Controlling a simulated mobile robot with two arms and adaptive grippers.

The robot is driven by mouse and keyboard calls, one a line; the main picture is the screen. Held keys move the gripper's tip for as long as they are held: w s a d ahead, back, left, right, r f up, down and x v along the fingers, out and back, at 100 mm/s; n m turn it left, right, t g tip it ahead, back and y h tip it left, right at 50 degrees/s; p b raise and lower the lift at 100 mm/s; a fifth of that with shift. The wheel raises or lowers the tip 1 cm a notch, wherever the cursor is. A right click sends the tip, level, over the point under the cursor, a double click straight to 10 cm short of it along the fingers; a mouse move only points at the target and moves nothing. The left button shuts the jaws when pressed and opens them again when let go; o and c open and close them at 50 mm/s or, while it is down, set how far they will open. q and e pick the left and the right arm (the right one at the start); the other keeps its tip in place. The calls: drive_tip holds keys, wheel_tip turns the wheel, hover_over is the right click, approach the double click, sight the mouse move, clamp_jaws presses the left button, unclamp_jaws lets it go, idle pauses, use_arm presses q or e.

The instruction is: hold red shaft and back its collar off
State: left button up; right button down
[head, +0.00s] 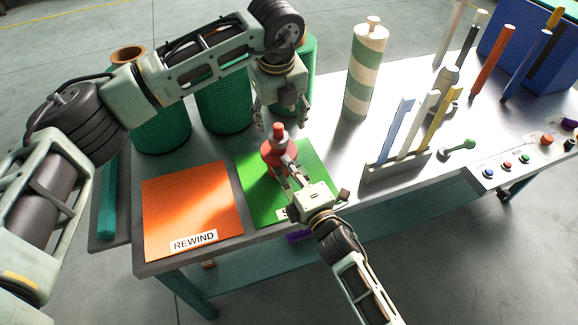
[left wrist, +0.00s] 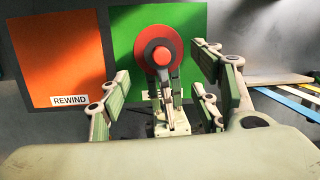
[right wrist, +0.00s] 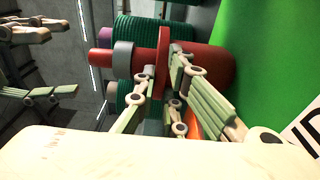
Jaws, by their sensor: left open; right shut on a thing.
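The red shaft (head: 270,160) stands upright on the green mat (head: 318,165). It has a wide flange, and a grey collar (right wrist: 123,60) sits around its thinner upper part. From above, in the left wrist view, the collar is a dark ring (left wrist: 161,67) inside the red flange (left wrist: 150,52), with the red tip in its middle. My right gripper (head: 285,167) is shut on the red shaft by the flange, from the near right. My left gripper (head: 281,118) is open and points down over the shaft's top, its fingers on either side and apart from the collar.
An orange mat (head: 190,205) marked REWIND lies left of the green mat. Green spools (head: 222,105) stand behind, and a striped green and white post (head: 366,70) is at the back. A rack with coloured strips (head: 395,168) stands to the right. A blue bin (head: 530,50) is far right.

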sight(280, 138)
use_arm(q)
drive_tip(key=shift+x, duration=4.55)
drive_tip(key=shift+c, duration=0.6)
clamp_jaws()
drive_tip(key=shift+d, duration=0.1)
drive_tip(key=shift+s+d+r+n, duration=0.1)
drive_tip(key=shift+n, duration=1.1)
drive_tip(key=shift+c, duration=0.4)
unclamp_jaws()
